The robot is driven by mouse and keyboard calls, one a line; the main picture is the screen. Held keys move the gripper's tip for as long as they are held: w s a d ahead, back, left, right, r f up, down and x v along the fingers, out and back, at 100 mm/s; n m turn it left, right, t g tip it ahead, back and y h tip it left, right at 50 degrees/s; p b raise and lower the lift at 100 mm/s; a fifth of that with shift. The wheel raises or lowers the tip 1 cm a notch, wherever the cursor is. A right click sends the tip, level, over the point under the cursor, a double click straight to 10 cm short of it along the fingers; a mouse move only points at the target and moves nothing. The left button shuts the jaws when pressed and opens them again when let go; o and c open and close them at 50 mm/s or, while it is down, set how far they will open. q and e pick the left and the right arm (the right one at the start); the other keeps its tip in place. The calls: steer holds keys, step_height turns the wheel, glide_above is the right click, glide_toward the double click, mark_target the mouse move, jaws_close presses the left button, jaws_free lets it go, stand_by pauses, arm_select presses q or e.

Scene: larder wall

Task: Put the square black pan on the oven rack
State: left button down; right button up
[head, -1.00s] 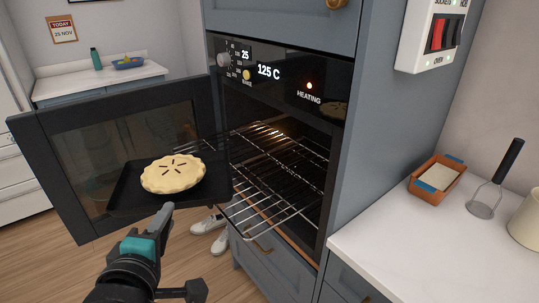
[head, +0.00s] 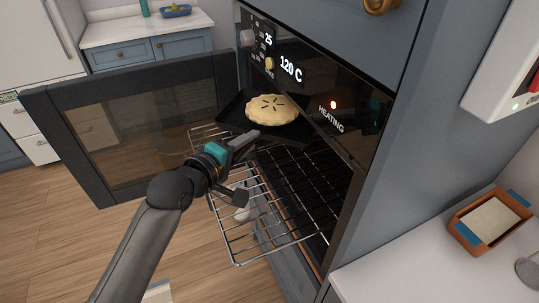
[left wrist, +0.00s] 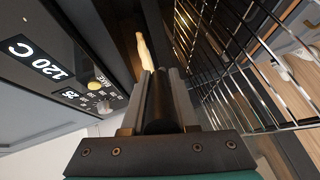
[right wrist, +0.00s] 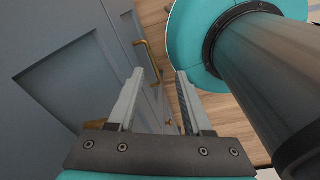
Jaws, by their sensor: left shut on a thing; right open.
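The square black pan (head: 232,112) carries a round pale pie (head: 271,109) and is held roughly level at the oven's mouth. It looks to be above the back part of the pulled-out wire oven rack (head: 238,232). My left gripper (head: 246,141) is shut on the pan's near edge; the left wrist view shows the pan (left wrist: 159,98) edge-on between the fingers, with the rack (left wrist: 236,92) to its right. A gap or contact between pan and rack cannot be told. My right gripper (right wrist: 159,75) is open and empty, near blue-grey cabinet fronts.
The oven door (head: 125,135) stands open to the left. The control panel (head: 300,75) overhangs the opening, reads 120 C and has a lit heating lamp. The counter (head: 420,265) at right holds an orange dish (head: 491,222).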

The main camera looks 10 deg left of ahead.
arm_select(q)
step_height(320, 180, down, 5)
steer(key=shift+s+b, duration=0.15)
steer(key=shift+b, duration=0.55)
step_height(320, 180, down, 4)
steer(key=shift+r+b, duration=0.1)
steer(key=shift+b, duration=0.45)
arm_select(e)
steer(key=f, duration=0.1)
steer(key=s+f, duration=0.1)
steer(key=shift+f, duration=0.3)
arm_select(q)
steer(key=shift+f, duration=0.2)
steer(key=c, duration=0.7)
jaws_free()
steer(key=shift+f, duration=0.15)
arm_select(e)
steer(key=shift+w, duration=0.1)
